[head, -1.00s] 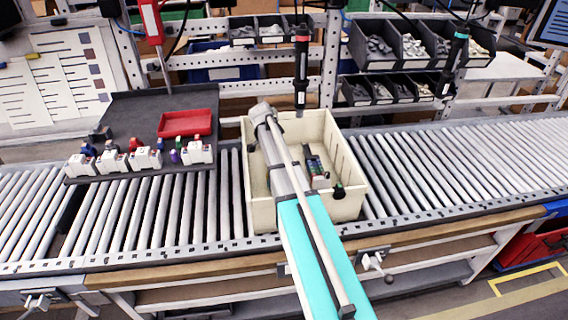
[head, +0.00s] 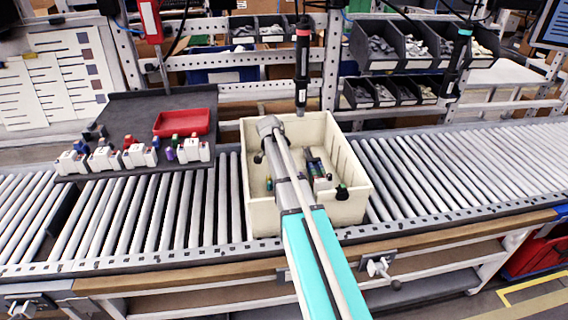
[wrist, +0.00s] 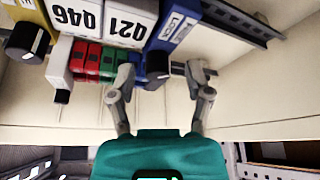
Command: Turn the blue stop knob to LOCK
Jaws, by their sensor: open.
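My gripper (wrist: 162,72) is open, one finger on each side of the knob. I cannot tell whether a finger touches it. In the head view my arm reaches over the cream crate (head: 352,205) and hides much of the row.
Red (wrist: 84,58) and green (wrist: 108,62) blocks sit close left of my gripper. Another black knob (wrist: 27,42) is at far left. A metal rail (wrist: 240,22) extends right. Tools hang above the crate, including a black screwdriver (head: 302,70). A dark tray (head: 135,108) holds several blocks.

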